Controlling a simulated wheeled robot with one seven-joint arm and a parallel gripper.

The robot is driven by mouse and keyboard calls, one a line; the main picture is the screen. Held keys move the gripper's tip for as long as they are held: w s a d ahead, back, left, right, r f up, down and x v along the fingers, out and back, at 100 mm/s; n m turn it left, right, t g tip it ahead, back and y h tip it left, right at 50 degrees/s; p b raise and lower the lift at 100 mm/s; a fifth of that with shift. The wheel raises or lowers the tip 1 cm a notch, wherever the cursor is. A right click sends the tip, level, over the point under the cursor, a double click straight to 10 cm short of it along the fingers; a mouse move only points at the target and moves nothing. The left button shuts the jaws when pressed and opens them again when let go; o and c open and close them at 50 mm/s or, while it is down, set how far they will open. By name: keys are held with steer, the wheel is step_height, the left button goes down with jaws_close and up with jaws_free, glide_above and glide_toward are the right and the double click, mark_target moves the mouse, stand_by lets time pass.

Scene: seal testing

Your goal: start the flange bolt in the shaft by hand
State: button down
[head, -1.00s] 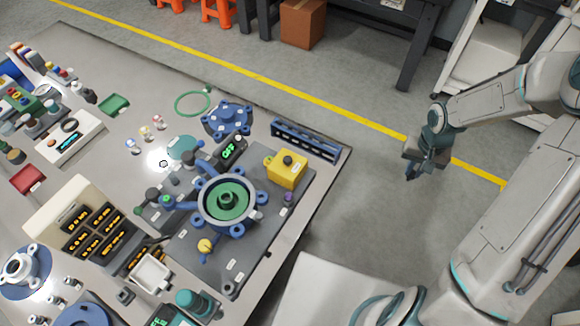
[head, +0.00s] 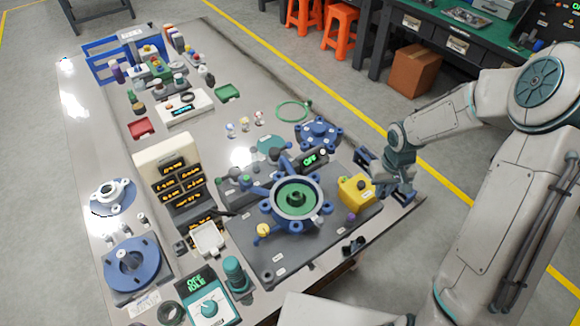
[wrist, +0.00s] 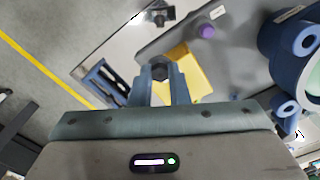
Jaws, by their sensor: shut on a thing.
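My gripper (wrist: 160,88) is shut on a dark hex-headed piece (wrist: 160,71), which looks like the flange bolt. Its lower part is hidden. In the head view my gripper (head: 402,196) is beside the yellow block (head: 355,192), on its right, at the bench's right edge. The yellow block lies beyond the fingers in the wrist view (wrist: 190,72). The shaft (head: 297,198) shows as a dark green hub in the middle of a green disc, inside a blue ring with lugs (head: 272,209). The ring shows only partly at the wrist view's right edge (wrist: 283,52).
A blue rack (head: 368,162) stands behind the yellow block. A purple button (wrist: 207,31) sits on the grey base plate. Small black parts (head: 352,246) lie by the bench's front right edge. A blue lugged flange (head: 318,133) and an "OFF" display (head: 310,160) stand behind the ring.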

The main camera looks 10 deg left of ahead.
steer(key=s+a+r+n, duration=0.2)
steer(key=a+r+n, duration=0.2)
steer(key=a+n, duration=0.5)
steer(key=s+a+r+n, duration=0.25)
steer(key=a+n, duration=0.35)
steer(key=n, duration=0.5)
steer(key=s+a+r+n, duration=0.2)
steer(key=a+r+n, duration=0.2)
steer(key=a+n, duration=0.5)
steer(key=shift+s+d+f+n+p, duration=0.15)
steer(key=shift+f+n+p, duration=0.6)
steer(key=shift+n, duration=1.45)
steer(key=shift+w+d+f+n+p, duration=0.1)
steer(key=shift+f+n+p, duration=0.35)
steer(key=shift+n+p, duration=1.15)
steer(key=shift+s+d+f+n+p, duration=0.25)
steer(key=shift+f+n, duration=0.35)
steer(key=shift+n, duration=2.2)
steer(key=shift+w+a, duration=0.1)
steer(key=shift+w, duration=0.05)
steer(key=shift+p, duration=0.3)
steer(key=shift+f, duration=0.15)
